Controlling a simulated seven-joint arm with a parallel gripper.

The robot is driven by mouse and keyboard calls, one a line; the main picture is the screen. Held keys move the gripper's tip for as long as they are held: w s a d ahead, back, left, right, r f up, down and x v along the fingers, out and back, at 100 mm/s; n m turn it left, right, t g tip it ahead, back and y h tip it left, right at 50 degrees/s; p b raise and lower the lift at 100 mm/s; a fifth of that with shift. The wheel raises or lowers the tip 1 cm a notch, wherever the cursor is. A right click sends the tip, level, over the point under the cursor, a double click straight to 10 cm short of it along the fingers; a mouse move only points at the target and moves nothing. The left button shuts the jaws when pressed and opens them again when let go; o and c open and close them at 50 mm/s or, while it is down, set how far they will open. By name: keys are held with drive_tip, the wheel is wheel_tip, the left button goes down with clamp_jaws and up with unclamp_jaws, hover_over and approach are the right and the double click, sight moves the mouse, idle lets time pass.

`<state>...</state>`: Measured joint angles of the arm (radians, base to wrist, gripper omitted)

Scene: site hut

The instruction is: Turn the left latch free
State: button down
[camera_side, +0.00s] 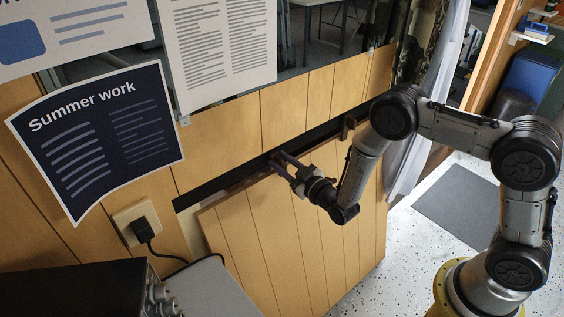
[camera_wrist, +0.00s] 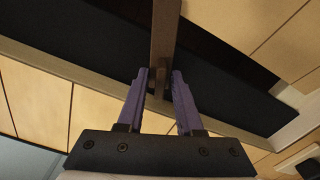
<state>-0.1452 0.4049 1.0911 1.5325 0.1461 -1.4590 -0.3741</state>
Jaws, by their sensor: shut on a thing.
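The left latch (camera_wrist: 165,28) is a brown bar that crosses the dark gap in the wrist view. My gripper (camera_wrist: 161,76) is shut on its narrow lower part, with one purple finger on each side. In the side view my gripper (camera_side: 277,160) reaches the wall at the dark slot above the wooden panel, and its fingers mostly hide this latch. A second latch (camera_side: 347,127) shows farther right along the same slot. The wooden panel (camera_side: 262,240) stands below the slot, its left edge apart from the wall.
A plug in a wall socket (camera_side: 138,222) and a dark box (camera_side: 80,292) are at the lower left. Posters (camera_side: 100,140) hang above. A pale curtain (camera_side: 428,110) is behind my arm. A grey mat (camera_side: 465,205) lies on the speckled floor at the right.

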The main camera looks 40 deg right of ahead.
drive_tip(key=n, duration=0.2)
drive_tip(key=shift+n, duration=0.4)
drive_tip(key=n, duration=0.4)
drive_tip(key=shift+a+f, duration=0.1)
drive_tip(key=shift+f, duration=0.05)
drive_tip(key=n, duration=0.6)
drive_tip(key=shift+f+n, duration=0.1)
drive_tip(key=shift+n, duration=0.3)
drive_tip(key=c, duration=0.9)
unclamp_jaws()
drive_tip(key=shift+s, duration=0.1)
drive_tip(key=s, duration=1.3)
drive_tip(key=shift+s, duration=0.35)
